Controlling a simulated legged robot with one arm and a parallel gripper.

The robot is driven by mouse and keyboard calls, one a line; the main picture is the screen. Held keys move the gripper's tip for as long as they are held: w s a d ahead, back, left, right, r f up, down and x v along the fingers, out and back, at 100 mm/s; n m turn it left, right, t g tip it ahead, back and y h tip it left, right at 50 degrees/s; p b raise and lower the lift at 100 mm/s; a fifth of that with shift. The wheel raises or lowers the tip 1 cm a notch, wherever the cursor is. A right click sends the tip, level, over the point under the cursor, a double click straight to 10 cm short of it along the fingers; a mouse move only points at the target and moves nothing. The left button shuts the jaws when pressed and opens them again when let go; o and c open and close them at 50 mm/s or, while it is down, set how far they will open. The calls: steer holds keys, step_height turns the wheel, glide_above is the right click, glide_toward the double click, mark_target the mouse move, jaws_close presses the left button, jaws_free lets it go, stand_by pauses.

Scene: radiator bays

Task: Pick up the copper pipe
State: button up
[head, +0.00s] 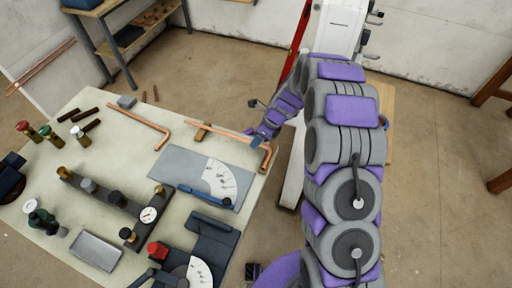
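One bent copper pipe (218,130) lies along the far right edge of the pale workbench, its hooked end pointing toward the front. A second bent copper pipe (138,122) lies further left on the bench. My arm curls down from the upper right to the bench edge. My gripper (259,139) is at the right-hand pipe, near its bend, and partly covers it. The fingers are small and partly hidden, so I cannot tell whether they are closed on the pipe or only beside it.
A grey plate with a protractor dial (219,178) lies just in front of the right-hand pipe. A manifold with a gauge (149,214), valves (79,134) and a metal tray (96,250) fill the left and front. A shelf unit (128,39) stands behind.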

jaws_close()
stand_by(0.3)
steer(key=shift+r, duration=0.1)
